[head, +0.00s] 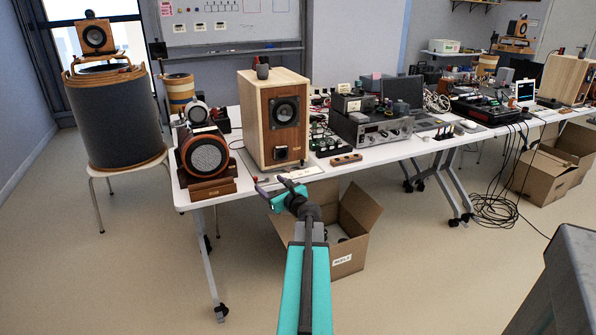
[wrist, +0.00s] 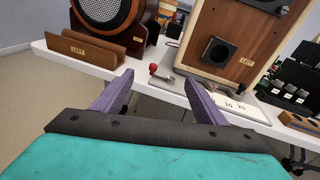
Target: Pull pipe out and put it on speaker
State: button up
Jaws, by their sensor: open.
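A wooden box speaker (head: 285,131) stands upright on the white table. Its lower front has a dark square port piece (head: 281,154), which may be the pipe; it also shows in the wrist view (wrist: 216,52), seated in the speaker (wrist: 245,32). A small dark cup-like piece (head: 262,70) stands on the speaker's top. My gripper (head: 270,182) is in front of the table's edge, below the port. Its purple fingers are apart with nothing between them in the wrist view (wrist: 160,80). The port piece is beyond and right of the fingers, untouched.
A round-faced speaker on a wooden stand (head: 206,158) is left of the box speaker. A small red-topped item (wrist: 153,68) lies near the table edge. Electronics (head: 370,127) crowd the table to the right. An open cardboard box (head: 350,255) sits on the floor below.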

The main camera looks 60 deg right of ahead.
aim_at(282, 151)
jog(key=s+d+r+m+h, duration=0.3)
jog(key=s+d+r+m, duration=0.1)
jog(key=s+d+r, duration=0.2)
jog(key=shift+s+d, duration=0.55)
jog(key=shift+s, duration=0.1)
jog(key=shift+w+d, duration=0.1)
jog(key=shift+w, duration=0.1)
jog(key=shift+x, duration=6.7)
jog(key=shift+d, duration=0.1)
jog(key=shift+f, duration=0.1)
jog(key=c, duration=1.2)
jog(key=shift+v, duration=4.7)
